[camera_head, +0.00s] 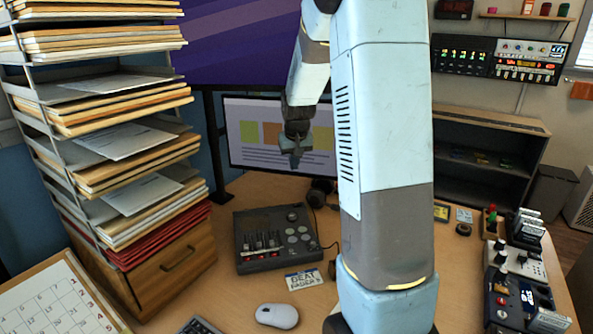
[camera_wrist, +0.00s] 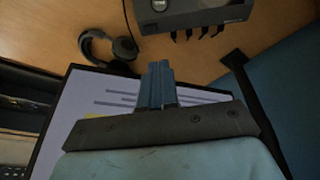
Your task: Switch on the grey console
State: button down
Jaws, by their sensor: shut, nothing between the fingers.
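The grey console (camera_head: 252,229) is a dark grey box with sliders, red-lit buttons and round knobs, lying on the desk left of my arm in the head view. In the wrist view, one edge of the console (camera_wrist: 208,17) shows at the top, with several dark plugs or cables along it. My gripper (camera_head: 295,160) points down in front of the monitor, above and behind the console, apart from it. Its fingers (camera_wrist: 157,72) are together with nothing between them. Whether the console is on cannot be told.
A monitor (camera_head: 250,154) stands behind the console. Headphones (camera_wrist: 108,48) lie near the monitor. A paper-tray stack (camera_head: 178,262) rises on the left. A white mouse (camera_head: 277,316) and a licence-plate card (camera_head: 303,279) lie in front. Effects pedals (camera_head: 516,300) sit at the right.

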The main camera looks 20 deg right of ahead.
jog(key=s+a+r, duration=0.5)
jog(key=s+r, duration=0.4)
jog(key=s+a+r, duration=0.2)
jog(key=s, duration=0.6)
jog(key=s+a+r+n+t, duration=0.1)
jog(key=s+a, duration=0.2)
jog(key=s, duration=0.5)
jog(key=s+a+r+n+t+y, duration=0.1)
jog(key=s+a+r, duration=0.1)
jog(key=s, duration=0.6)
jog(key=shift+a+r, duration=0.25)
jog(key=shift+r, duration=0.05)
jog(key=shift+d, duration=0.1)
